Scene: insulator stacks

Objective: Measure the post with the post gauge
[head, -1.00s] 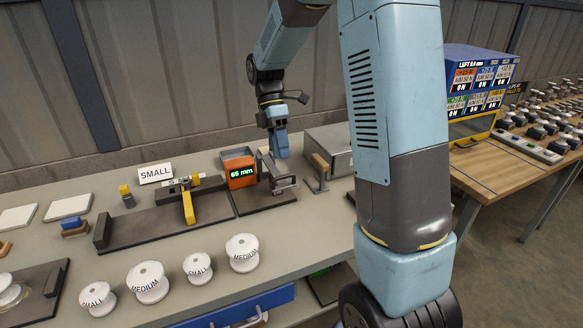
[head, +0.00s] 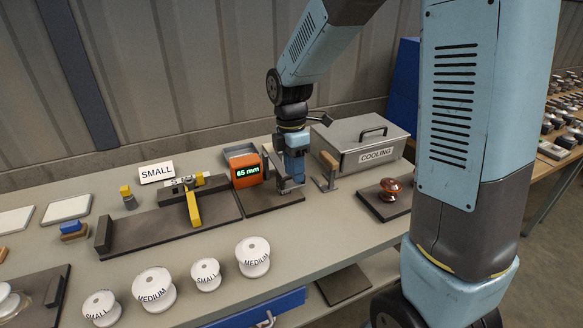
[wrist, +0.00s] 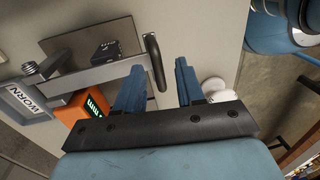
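The post gauge has an orange display (head: 246,170) reading 65 mm, beside a metal frame on a dark base plate (head: 262,203). The display also shows in the wrist view (wrist: 80,108). My gripper (head: 291,187) points down at the metal frame, hiding much of it. In the wrist view my gripper (wrist: 160,66) is open. A dark, rounded handle (wrist: 154,62) on the metal frame lies between its fingers, nearer the left one; I cannot tell if they touch. I cannot clearly see a post in the gauge.
A yellow-handled fixture (head: 194,208) and a SMALL sign (head: 157,172) stand left. White spools (head: 253,257) line the front. A COOLING box (head: 360,140) and a copper-coloured piece (head: 390,190) are right. A WORN tray (wrist: 24,103) sits behind the display.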

